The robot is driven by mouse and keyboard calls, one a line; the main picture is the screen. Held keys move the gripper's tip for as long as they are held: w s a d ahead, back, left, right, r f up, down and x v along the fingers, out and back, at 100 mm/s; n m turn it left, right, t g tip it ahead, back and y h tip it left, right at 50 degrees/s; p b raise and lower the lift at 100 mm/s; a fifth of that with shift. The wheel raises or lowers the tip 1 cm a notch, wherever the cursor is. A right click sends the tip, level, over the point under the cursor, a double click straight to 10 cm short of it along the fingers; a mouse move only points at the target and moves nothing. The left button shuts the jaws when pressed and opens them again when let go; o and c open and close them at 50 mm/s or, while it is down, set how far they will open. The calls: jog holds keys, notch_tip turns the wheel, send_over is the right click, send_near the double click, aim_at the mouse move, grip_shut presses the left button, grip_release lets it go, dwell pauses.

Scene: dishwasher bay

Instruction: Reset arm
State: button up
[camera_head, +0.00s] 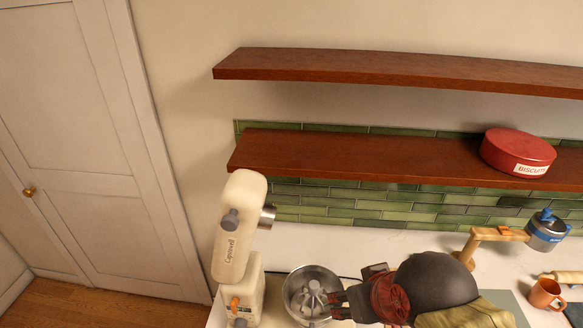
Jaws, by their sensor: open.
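My gripper (336,304) is at the bottom centre of the head view, at the end of my dark arm. Its black fingers point left, are apart, and nothing shows between them. In the picture the fingertips overlap the right side of a steel mixing bowl (297,285); I cannot tell whether they touch it. A mixing tool lies in the bowl. A cream stand mixer (233,250) stands just left of the bowl with its head tilted up. Part of the counter is hidden behind my arm.
An orange mug (546,294) is near the right edge. A red biscuit tin (517,152) is on the lower shelf (350,153); an upper shelf (400,70) is empty.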

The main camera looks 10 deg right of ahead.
notch_tip(320, 180, down, 20)
jog(key=b, duration=1.9)
jog(key=shift+c, duration=0.3)
